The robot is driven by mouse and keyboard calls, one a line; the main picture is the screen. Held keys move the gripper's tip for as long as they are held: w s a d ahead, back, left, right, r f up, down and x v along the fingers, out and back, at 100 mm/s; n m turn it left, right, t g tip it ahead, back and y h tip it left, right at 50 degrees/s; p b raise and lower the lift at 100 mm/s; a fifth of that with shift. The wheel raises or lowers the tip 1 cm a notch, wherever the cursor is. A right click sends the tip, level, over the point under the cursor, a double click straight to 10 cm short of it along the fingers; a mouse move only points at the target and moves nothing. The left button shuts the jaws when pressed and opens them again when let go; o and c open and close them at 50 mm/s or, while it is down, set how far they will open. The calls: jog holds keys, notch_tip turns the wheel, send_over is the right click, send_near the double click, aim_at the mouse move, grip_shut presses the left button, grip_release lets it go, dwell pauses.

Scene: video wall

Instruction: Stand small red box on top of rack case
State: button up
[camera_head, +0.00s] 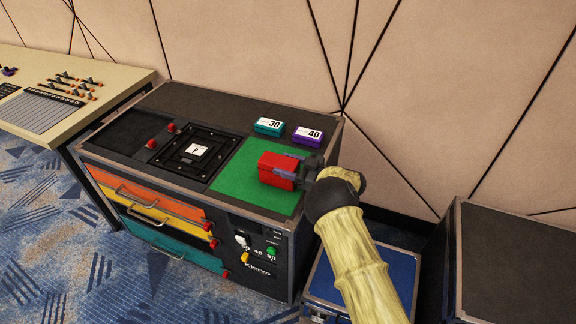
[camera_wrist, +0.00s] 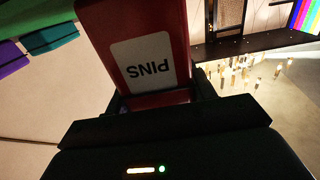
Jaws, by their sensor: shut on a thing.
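The small red box (camera_head: 275,170) is over the green mat at the right part of the rack case (camera_head: 262,212). In the wrist view the red box (camera_wrist: 112,22) fills the upper middle, with a white label reading "PINS" upside down. My gripper (camera_head: 296,172) is shut on the red box, reaching it from the right side. In the wrist view my gripper (camera_wrist: 155,108) has its jaws on either side of the box's near end. I cannot tell whether the box touches the green mat (camera_head: 232,168) or hangs just above it.
A teal box (camera_head: 269,127) marked 30 and a purple box (camera_head: 308,136) marked 40 lie at the case's back edge. A black framed square plate (camera_head: 193,152) and red knobs are left of the mat. A blue case (camera_head: 385,280) and dark case (camera_head: 515,250) stand right.

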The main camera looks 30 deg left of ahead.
jog(key=shift+f, duration=0.1)
jog(key=o, duration=1.2)
jog(key=d, duration=0.4)
jog(key=w+d, duration=0.1)
jog(key=d, duration=0.7)
jog(key=shift+w, duration=0.15)
